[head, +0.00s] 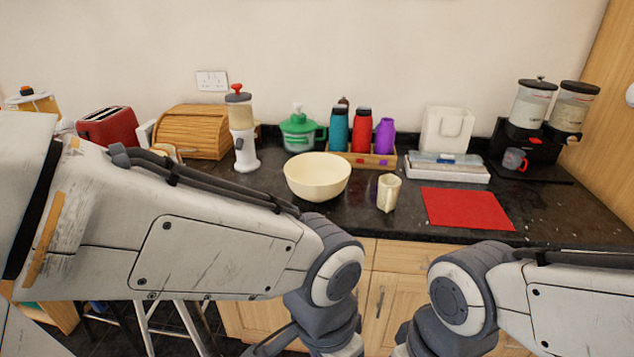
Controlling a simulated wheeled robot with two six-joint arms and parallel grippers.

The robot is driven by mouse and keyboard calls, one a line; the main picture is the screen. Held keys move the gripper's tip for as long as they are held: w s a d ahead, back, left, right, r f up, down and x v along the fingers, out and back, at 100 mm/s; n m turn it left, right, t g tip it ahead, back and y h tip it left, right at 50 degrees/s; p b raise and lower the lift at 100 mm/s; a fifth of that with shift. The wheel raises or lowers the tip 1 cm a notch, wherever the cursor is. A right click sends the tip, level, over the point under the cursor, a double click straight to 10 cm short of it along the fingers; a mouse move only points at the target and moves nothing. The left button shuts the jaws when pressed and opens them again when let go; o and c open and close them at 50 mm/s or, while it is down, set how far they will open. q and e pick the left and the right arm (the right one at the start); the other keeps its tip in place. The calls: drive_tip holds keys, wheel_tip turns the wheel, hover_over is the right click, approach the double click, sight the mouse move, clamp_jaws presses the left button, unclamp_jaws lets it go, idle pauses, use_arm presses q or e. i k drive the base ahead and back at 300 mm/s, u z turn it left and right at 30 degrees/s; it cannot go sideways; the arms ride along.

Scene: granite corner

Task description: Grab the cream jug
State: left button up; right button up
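The cream jug (388,193) stands upright on the dark granite counter (370,222), near its front edge. It is just right of a cream bowl (317,177) and left of a red mat (467,208). Nothing touches the jug. My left arm comes in from the left and bends down in front of the counter. My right arm comes in from the right and also bends down. Both grippers are below the bottom edge of the head view, so I cannot see them.
Behind the jug, a wooden tray (370,159) holds teal, red and purple bottles. A cereal dispenser (530,105) stands right. The counter around the jug's front is clear.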

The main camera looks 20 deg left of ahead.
sight(387, 196)
drive_tip(key=k, duration=0.45)
drive_tip(key=u, duration=1.3)
drive_tip(key=i, duration=1.55)
drive_tip(key=z, duration=0.45)
